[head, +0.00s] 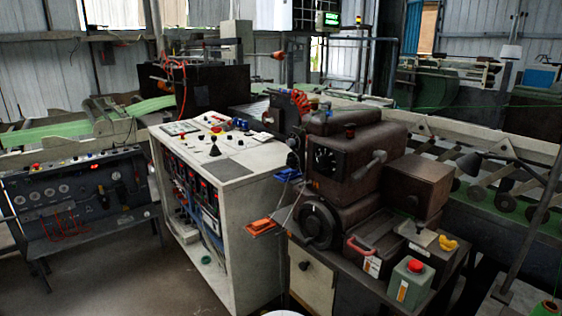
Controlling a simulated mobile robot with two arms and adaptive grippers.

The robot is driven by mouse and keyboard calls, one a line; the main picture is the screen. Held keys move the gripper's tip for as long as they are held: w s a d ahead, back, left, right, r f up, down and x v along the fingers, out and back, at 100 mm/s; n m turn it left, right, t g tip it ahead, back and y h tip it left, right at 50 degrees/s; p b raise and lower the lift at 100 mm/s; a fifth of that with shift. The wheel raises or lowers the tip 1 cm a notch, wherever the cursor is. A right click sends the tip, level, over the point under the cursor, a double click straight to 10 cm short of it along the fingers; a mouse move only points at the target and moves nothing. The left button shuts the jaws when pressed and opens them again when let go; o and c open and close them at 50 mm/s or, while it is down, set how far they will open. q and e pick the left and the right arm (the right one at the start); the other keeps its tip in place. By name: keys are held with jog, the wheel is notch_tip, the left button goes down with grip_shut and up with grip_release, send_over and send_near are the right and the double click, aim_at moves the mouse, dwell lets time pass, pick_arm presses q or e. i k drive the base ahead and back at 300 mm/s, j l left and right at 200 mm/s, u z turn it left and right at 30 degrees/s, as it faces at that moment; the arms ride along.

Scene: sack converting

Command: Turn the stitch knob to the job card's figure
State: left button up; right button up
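A dark brown machine (365,150) stands right of centre on a bench. Its near face carries a black dial (325,160) with pale marks. Below is a large black round wheel or knob (318,225) with a small pale mark near its top. I cannot tell which of these is the stitch knob, nor read a setting. A small white card or label (372,265) is by the red-handled dark box; its print is too small to read, and I cannot tell if it is the job card. Neither of my grippers is in view.
A white control cabinet (240,200) with knobs on top and open wiring stands left of the machine. An orange piece (262,226) sticks out between them. A green can with red cap (410,282) stands at the bench front. Open floor (130,275) lies at lower left.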

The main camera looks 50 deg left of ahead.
aim_at(321, 163)
jog(key=u, duration=1.35)
